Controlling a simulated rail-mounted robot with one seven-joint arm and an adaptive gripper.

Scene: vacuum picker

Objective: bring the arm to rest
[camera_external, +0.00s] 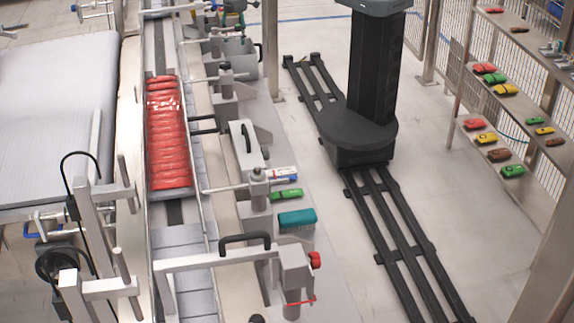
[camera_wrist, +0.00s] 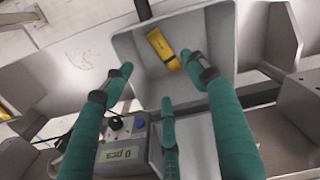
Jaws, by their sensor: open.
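My gripper (camera_wrist: 160,76) shows in the camera_wrist view with its green fingers spread apart, open and empty. It is over a grey bin (camera_wrist: 130,45) in which a yellow object (camera_wrist: 163,50) lies. The fingers are apart from the yellow object; their height above it is hard to tell.
A scale-like box (camera_wrist: 122,145) reading "0 pcs" stands beside the bin. A conveyor carries a row of red packs (camera_external: 167,140). Shelves (camera_external: 530,125) at the right hold several small coloured items. Floor beside the rail (camera_external: 400,245) is clear.

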